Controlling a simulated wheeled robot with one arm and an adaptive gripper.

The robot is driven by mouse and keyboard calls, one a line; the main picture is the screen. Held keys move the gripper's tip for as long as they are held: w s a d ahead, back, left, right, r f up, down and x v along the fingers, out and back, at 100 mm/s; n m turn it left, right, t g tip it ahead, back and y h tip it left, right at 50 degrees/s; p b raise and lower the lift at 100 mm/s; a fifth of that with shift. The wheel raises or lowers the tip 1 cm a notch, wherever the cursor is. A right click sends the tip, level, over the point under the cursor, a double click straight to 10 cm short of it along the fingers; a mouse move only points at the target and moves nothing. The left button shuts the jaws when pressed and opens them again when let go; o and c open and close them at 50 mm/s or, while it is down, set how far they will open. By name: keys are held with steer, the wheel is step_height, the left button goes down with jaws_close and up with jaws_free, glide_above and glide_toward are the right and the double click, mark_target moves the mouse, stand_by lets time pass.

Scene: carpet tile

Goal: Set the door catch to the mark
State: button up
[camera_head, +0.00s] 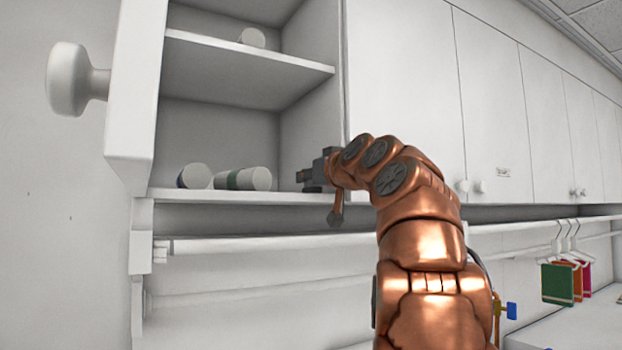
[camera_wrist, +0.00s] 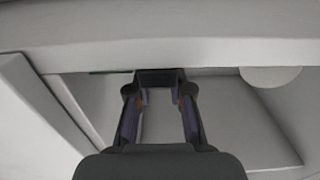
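No part that I can clearly tell as the door catch or its mark shows in either view. The open cabinet door (camera_head: 135,85) stands at the left in the head view, with a round white knob (camera_head: 75,78). My gripper (camera_head: 303,180) is at the lower right of the open cabinet, just above the bottom shelf (camera_head: 230,196); whether it touches the shelf is unclear. In the wrist view the gripper (camera_wrist: 160,77) looks shut, its dark tips meeting in the middle, with nothing clearly held.
Two white cylinders, one with a blue edge (camera_head: 195,177) and one with a green band (camera_head: 245,179), lie left of my gripper. Another white cylinder (camera_head: 252,38) lies on the upper shelf (camera_head: 245,58). Closed doors (camera_head: 400,90) extend right. A rail (camera_head: 270,241) runs below.

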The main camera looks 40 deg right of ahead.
steer(key=o, duration=0.4)
steer(key=shift+s, duration=0.15)
steer(key=shift+s+a+r, duration=0.15)
steer(key=shift+s, duration=0.45)
steer(key=v, duration=1)
steer(key=shift+s, duration=0.25)
steer(key=shift+a, duration=0.1)
